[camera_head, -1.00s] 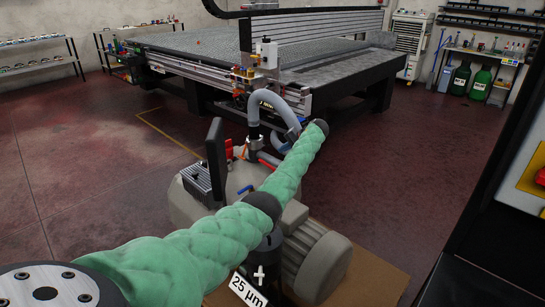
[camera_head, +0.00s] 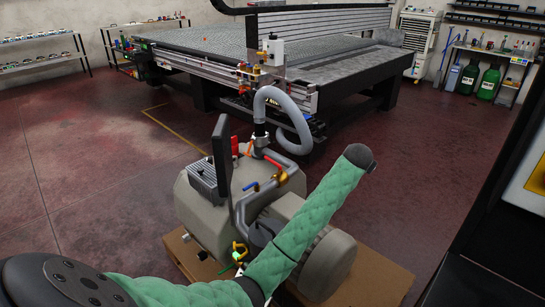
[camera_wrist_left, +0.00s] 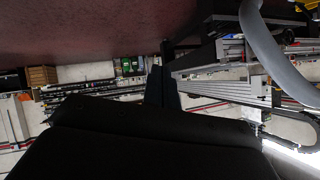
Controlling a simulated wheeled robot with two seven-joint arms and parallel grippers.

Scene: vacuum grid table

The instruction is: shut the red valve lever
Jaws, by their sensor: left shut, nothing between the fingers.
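In the head view, an upright red lever-like part (camera_head: 235,145) stands beside a dark upright panel on the grey pump (camera_head: 205,208). A second red part (camera_head: 272,161) lies along the pipework to its right. I cannot tell from the frames which of them is the valve lever. A blue lever (camera_head: 250,186) sits below them. My left arm crosses in front of the pump's lower right, and its fingers cannot be made out there. In the left wrist view, my left gripper (camera_wrist_left: 162,85) is shut and empty, with no red lever near it. My right gripper is not in view.
A grey hose (camera_head: 288,108) arches from the pump's pipework; a grey hose also shows in the left wrist view (camera_wrist_left: 262,48). A large grid table (camera_head: 215,40) stands behind. Small yellow and green parts (camera_head: 239,252) sit low on the pump. Floor to the left is clear.

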